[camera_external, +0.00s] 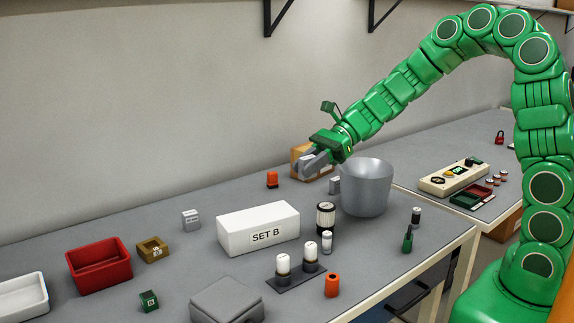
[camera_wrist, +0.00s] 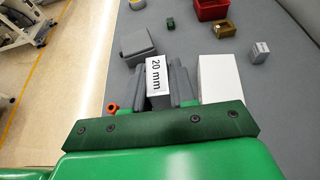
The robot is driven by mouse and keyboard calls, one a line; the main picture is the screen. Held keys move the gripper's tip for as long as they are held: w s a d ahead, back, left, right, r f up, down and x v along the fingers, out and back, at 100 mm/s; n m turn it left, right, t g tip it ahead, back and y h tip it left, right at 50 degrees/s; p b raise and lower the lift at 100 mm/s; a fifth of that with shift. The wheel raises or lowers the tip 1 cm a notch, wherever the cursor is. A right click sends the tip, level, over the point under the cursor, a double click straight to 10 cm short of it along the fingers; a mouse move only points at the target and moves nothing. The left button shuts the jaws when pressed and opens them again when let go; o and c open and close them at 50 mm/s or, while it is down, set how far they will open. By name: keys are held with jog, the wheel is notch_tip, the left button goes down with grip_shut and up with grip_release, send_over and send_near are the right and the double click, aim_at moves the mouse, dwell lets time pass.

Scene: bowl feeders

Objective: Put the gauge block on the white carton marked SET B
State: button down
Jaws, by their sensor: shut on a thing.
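My gripper (camera_external: 308,164) is above the table at the back, left of the metal bucket. In the wrist view my gripper (camera_wrist: 160,72) is shut on a pale gauge block (camera_wrist: 155,77) marked "20 mm", its lettered face visible between the two grey fingers. In the external view the fingers mostly hide the block. The white carton (camera_external: 258,229) marked SET B lies on the table, lower and to the left of my gripper, with a bare top. In the wrist view the carton (camera_wrist: 219,78) is just right of the fingers, apart from the block.
A metal bucket (camera_external: 367,188) stands right of the carton. A dark-banded cylinder (camera_external: 326,219) and white-capped posts on a black plate (camera_external: 296,279) stand nearby. A small grey block (camera_external: 191,219), a red bin (camera_external: 99,266) and a grey box (camera_external: 227,301) are to the left. A cardboard box (camera_external: 303,153) is behind my gripper.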

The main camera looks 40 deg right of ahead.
jog(key=w+a+f, duration=0.4)
jog(key=w, duration=0.3)
send_over(258, 215)
jog(key=f, duration=0.5)
jog(key=shift+s+d, duration=0.1)
jog(key=shift+s, duration=0.1)
jog(key=shift+w+f, duration=0.25)
jog(key=shift+f, duration=1.65)
jog(key=shift+f, duration=0.15)
jog(key=c, duration=0.9)
grip_release()
